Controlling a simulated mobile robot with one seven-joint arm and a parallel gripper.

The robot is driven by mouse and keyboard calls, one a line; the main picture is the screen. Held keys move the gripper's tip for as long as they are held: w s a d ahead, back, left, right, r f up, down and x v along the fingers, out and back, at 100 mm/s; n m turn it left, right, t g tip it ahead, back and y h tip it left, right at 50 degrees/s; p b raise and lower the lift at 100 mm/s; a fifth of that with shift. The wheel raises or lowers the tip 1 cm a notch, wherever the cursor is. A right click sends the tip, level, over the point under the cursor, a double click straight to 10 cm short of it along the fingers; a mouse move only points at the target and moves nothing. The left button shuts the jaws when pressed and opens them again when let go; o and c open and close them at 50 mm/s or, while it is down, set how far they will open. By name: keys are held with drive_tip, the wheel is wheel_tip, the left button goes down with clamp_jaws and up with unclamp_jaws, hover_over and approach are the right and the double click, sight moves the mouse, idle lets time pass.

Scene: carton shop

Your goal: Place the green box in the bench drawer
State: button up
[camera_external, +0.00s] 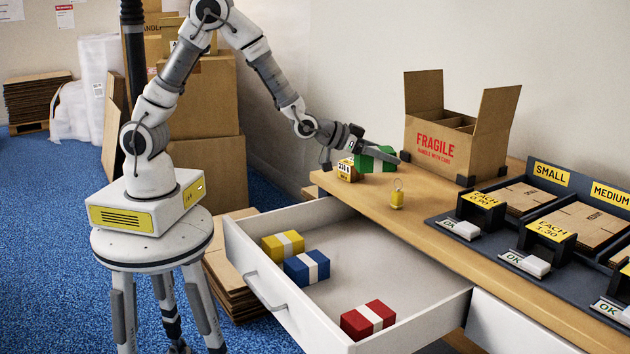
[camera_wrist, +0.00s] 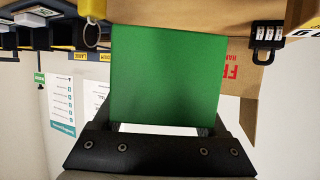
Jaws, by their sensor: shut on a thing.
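The green box (camera_external: 376,158) is at the back left end of the wooden bench top, in my gripper (camera_external: 378,153). In the wrist view the green box (camera_wrist: 168,75) fills the middle, between the fingers of my gripper (camera_wrist: 165,128). My gripper is shut on it. I cannot tell whether the box touches the bench top. The bench drawer (camera_external: 400,318) is pulled open below the bench front. It holds a yellow box (camera_external: 276,249), a blue box (camera_external: 297,270) and a red box (camera_external: 358,325), each with a white band.
A yellow key tag (camera_external: 397,198) lies nearby. An open FRAGILE carton (camera_external: 440,148) stands behind. Dark carton trays (camera_external: 515,225) fill the right. The drawer's middle and back floor are clear.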

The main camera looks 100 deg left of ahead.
hover_over(388, 188)
wheel_tip(388, 188, down, 3)
drive_tip(key=shift+f+b, duration=0.1)
drive_tip(key=shift+b, duration=0.35)
drive_tip(key=shift+a+f+b, duration=0.1)
drive_tip(key=shift+f+b, duration=0.6)
drive_tip(key=shift+f, duration=1.25)
drive_tip(key=shift+f, duration=0.1)
drive_tip(key=shift+f, duration=0.15)
drive_tip(key=o, duration=1.4)
drive_tip(key=shift+c, duration=0.2)
